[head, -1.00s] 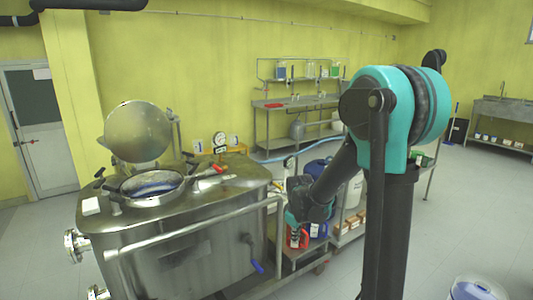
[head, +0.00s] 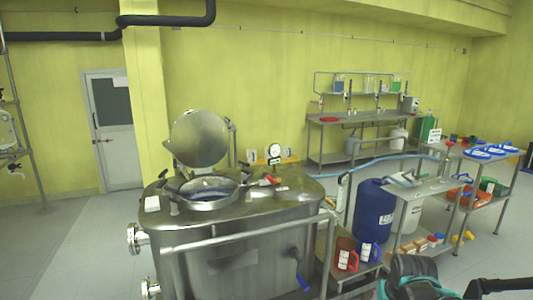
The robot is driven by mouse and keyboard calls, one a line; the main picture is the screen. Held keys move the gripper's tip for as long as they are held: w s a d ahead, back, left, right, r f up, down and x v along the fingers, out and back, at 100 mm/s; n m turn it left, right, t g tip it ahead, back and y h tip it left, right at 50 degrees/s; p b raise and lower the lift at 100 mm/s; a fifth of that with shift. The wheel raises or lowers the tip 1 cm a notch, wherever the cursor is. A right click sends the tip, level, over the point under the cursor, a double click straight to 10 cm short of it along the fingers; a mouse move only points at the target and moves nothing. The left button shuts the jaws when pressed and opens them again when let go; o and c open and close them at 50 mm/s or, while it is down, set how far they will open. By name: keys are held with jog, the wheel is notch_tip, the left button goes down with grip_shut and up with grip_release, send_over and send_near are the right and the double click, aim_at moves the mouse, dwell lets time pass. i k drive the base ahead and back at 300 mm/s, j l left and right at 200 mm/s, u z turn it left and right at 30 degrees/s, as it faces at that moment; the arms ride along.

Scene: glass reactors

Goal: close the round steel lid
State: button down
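The round steel lid (head: 200,138) stands raised and tilted back on its hinge, behind the opening of the steel vessel (head: 255,255). The vessel's round opening (head: 208,204) is uncovered, and its dark inside shows. Several clamp handles stand around its rim. My gripper is not in view. Only a teal and black part of my arm shows at the bottom right, apart from the vessel and lid.
A steel rail (head: 250,237) runs along the vessel's front. To its right are a blue drum (head: 373,210), red and blue jugs and a steel cart (head: 437,187). A shelved bench stands at the back wall. Floor to the vessel's left is clear.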

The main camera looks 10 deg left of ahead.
aim_at(199, 139)
jog(key=j, duration=0.55)
jog(key=k+j+z, duration=0.1)
jog(key=j, duration=0.4)
jog(key=k+j, duration=0.1)
jog(key=j, duration=0.45)
jog(key=k+j+z, duration=0.1)
jog(key=j, duration=0.35)
jog(key=k+j+z, duration=0.15)
jog(key=j, duration=0.3)
jog(key=k+j+z, duration=0.1)
jog(key=j, duration=0.35)
jog(key=k+j+z, duration=0.1)
jog(key=j, duration=0.3)
jog(key=k+j+z, duration=0.15)
jog(key=j, duration=0.3)
jog(key=k+j+z, duration=0.1)
jog(key=k+j, duration=0.15)
jog(key=j+z, duration=0.15)
jog(key=j, duration=0.5)
jog(key=j+z, duration=0.15)
jog(key=j, duration=0.55)
jog(key=j+z, duration=0.2)
jog(key=j, duration=0.45)
jog(key=k+j+z, duration=0.15)
jog(key=j, duration=0.5)
jog(key=i+j+z, duration=0.1)
jog(key=j+z, duration=0.35)
jog(key=j, duration=2.3)
